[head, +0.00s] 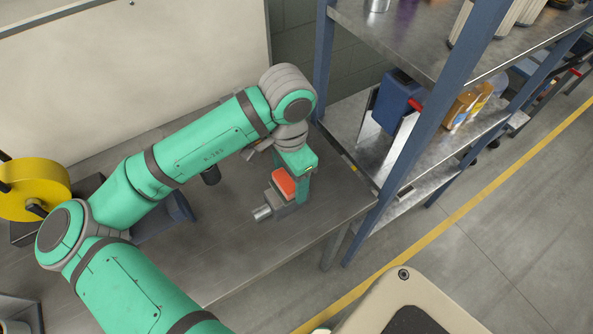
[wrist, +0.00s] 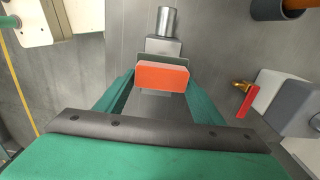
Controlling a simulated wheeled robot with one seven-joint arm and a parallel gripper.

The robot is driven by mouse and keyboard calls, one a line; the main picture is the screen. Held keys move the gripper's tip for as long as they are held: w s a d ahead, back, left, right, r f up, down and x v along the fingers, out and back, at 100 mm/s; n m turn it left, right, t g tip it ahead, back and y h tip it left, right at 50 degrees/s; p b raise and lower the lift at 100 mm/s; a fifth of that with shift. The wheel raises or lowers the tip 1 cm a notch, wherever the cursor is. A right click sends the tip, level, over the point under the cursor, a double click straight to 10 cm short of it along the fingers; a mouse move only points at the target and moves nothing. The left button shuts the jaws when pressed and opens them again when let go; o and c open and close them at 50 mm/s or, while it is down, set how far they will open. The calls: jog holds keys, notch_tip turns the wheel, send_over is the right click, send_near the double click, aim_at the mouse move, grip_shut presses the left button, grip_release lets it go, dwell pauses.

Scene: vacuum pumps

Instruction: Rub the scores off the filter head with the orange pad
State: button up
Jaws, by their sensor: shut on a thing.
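The orange pad (head: 284,182) is in my gripper (head: 291,186), which is shut on it; in the wrist view the pad (wrist: 162,77) sits between the two green fingers. The filter head (head: 275,203), a grey metal block with a short round stub, is on the workbench right at the pad. In the wrist view its stub (wrist: 166,22) and block show just beyond the pad. The pad is over or against the block; I cannot tell whether they touch. The face of the filter head under the pad is hidden, and I see no scores.
The metal workbench (head: 225,245) is bare in front of the gripper. A blue-framed shelf (head: 400,165) with boxes stands close on the right. A yellow reel (head: 35,190) is at the left. A red-handled valve (wrist: 245,98) and grey body (wrist: 290,105) lie right in the wrist view.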

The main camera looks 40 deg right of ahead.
aim_at(278, 191)
jog(key=shift+w+a, duration=0.2)
jog(key=shift+a, duration=1.2)
jog(key=shift+w+a, duration=0.15)
jog(key=shift+a, duration=0.15)
jog(key=shift+d, duration=0.85)
jog(key=d, duration=0.1)
jog(key=s+d, duration=0.1)
jog(key=d, duration=0.1)
jog(key=shift+s+d+f, duration=0.1)
jog(key=shift+s+d, duration=0.2)
jog(key=shift+d, duration=0.1)
jog(key=shift+s+d, duration=0.1)
jog(key=shift+d, duration=0.6)
notch_tip(278, 191, up, 8)
jog(key=shift+d+r, duration=0.2)
jog(key=shift+d, duration=0.05)
